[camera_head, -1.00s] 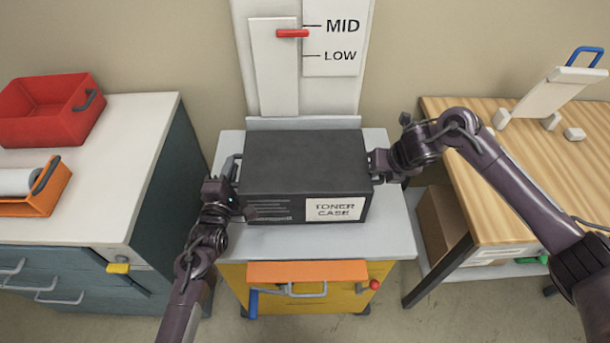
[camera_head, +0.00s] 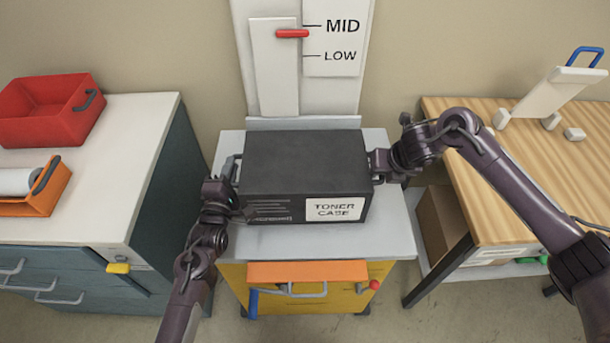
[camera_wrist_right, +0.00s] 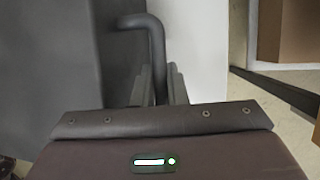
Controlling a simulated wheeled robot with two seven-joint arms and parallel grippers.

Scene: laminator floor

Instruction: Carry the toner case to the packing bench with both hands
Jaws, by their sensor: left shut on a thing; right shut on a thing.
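The toner case (camera_head: 300,160) is a dark grey box with a white "TONER CASE" label, resting on the light grey top of the yellow cart in the head view. My left gripper (camera_head: 232,182) is shut at the case's left side, on the handle there. My right gripper (camera_head: 374,165) is shut on the handle at the case's right side. In the right wrist view the dark bent handle (camera_wrist_right: 150,45) runs between the fingers of my right gripper (camera_wrist_right: 158,85). The wooden-topped bench (camera_head: 510,180) on the right appears to be the packing bench.
The cart top (camera_head: 300,243) is between a white counter (camera_head: 110,190) on the left and the wooden bench. A red bin (camera_head: 45,110) and an orange tray (camera_head: 40,203) are on the counter. A tape-dispenser-like white stand (camera_head: 550,92) occupies the bench's back; its front is clear.

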